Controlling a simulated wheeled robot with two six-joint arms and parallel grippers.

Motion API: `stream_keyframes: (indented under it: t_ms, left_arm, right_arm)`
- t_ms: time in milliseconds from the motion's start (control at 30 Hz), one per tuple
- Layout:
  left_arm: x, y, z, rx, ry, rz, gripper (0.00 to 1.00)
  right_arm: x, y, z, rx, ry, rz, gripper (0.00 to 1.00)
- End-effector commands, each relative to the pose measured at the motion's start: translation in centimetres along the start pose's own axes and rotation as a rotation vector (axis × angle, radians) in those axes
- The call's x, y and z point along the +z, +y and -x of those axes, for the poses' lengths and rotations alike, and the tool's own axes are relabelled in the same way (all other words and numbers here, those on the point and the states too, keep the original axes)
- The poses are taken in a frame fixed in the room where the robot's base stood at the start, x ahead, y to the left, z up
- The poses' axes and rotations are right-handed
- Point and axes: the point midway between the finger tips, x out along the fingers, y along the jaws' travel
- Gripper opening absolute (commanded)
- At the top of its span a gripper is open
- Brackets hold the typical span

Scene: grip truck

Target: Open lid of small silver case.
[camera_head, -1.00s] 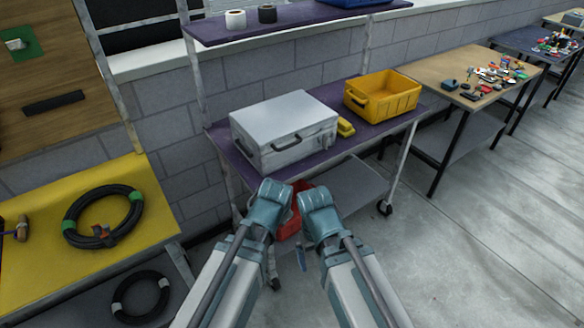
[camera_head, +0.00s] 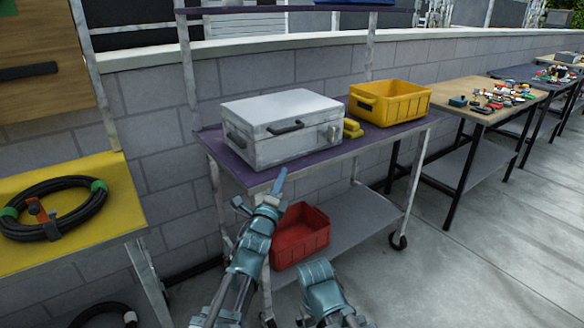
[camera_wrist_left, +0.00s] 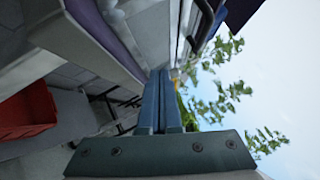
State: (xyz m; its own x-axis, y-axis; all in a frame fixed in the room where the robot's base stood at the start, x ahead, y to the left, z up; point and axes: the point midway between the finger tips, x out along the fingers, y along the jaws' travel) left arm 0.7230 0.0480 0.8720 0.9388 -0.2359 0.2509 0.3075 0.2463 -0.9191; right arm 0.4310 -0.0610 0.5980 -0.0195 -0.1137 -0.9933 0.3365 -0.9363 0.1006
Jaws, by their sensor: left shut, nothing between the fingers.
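The small silver case (camera_head: 284,128) sits on the purple top shelf of the cart, its lid (camera_head: 280,108) shut. A dark handle (camera_head: 286,128) and a latch are on its front face. My left gripper (camera_head: 281,178) is shut and empty, just below and in front of the case's front face, apart from it. In the left wrist view, turned sideways, the shut blue fingers (camera_wrist_left: 160,88) point toward the case front (camera_wrist_left: 149,36). My right arm shows low in the head view, but its fingers are not visible.
The purple shelf (camera_head: 223,158) has its front edge close to my left gripper. A yellow bin (camera_head: 389,107) and small yellow objects (camera_head: 352,128) stand right of the case. A red bin (camera_head: 300,236) is on the lower shelf. A yellow table (camera_head: 118,205) is at the left.

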Motion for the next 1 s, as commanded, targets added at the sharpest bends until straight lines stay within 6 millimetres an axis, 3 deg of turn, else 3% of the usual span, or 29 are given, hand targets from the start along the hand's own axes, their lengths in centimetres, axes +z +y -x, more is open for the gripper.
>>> stream_keyframes:
  t_ms: [33,100,333,733,1000]
  left_arm:
    - [-0.5,1.6,0.5,-0.060,-0.003,-0.060,0.00]
    - [-0.8,1.6,0.9,-0.146,-0.008,-0.145,0.00]
    - [-1.4,1.1,2.4,-0.352,-0.042,-0.350,0.00]
    - [-1.4,0.2,2.7,-0.413,-0.056,-0.409,0.00]
    - [-1.4,-0.8,0.4,-0.411,-0.055,-0.407,0.00]
  right_arm:
    - [-0.2,-0.3,-3.0,0.000,0.000,0.000,1.00]
    - [-0.3,-0.5,-4.8,0.001,0.000,0.001,1.00]
    - [-0.5,-0.8,-8.5,0.001,0.001,0.002,1.00]
    - [-0.5,-0.8,-8.7,0.002,0.001,0.002,1.00]
    - [-0.4,-0.7,-7.1,0.003,0.000,-0.001,1.00]
